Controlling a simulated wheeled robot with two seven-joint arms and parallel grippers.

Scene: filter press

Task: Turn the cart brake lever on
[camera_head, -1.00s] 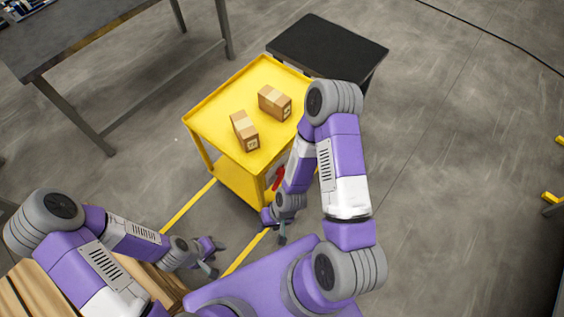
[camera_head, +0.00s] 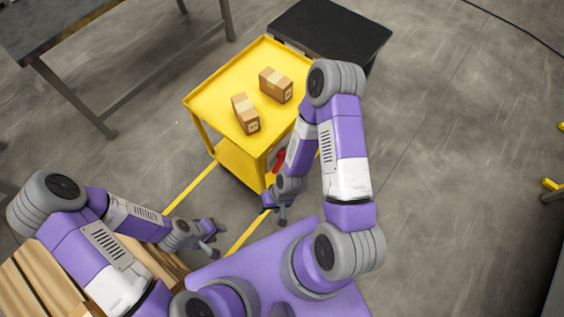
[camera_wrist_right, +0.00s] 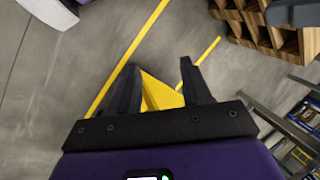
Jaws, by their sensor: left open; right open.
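The yellow cart (camera_head: 222,88) stands in front of me with two cardboard boxes on its top tray. A red part (camera_head: 280,158), which looks like the brake lever, shows at the cart's near right side, partly hidden by my right arm. My right gripper (camera_head: 275,213) is low beside the cart's near corner, open and empty. In the right wrist view its fingers (camera_wrist_right: 158,85) are apart, with a yellow cart part (camera_wrist_right: 160,95) between and beyond them. The lever is not seen there.
A black table (camera_head: 330,32) stands behind the cart. A grey workbench (camera_head: 60,45) is at the upper left. Wooden pallets (camera_head: 50,270) lie at the lower left. Yellow lines (camera_head: 190,200) mark the floor.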

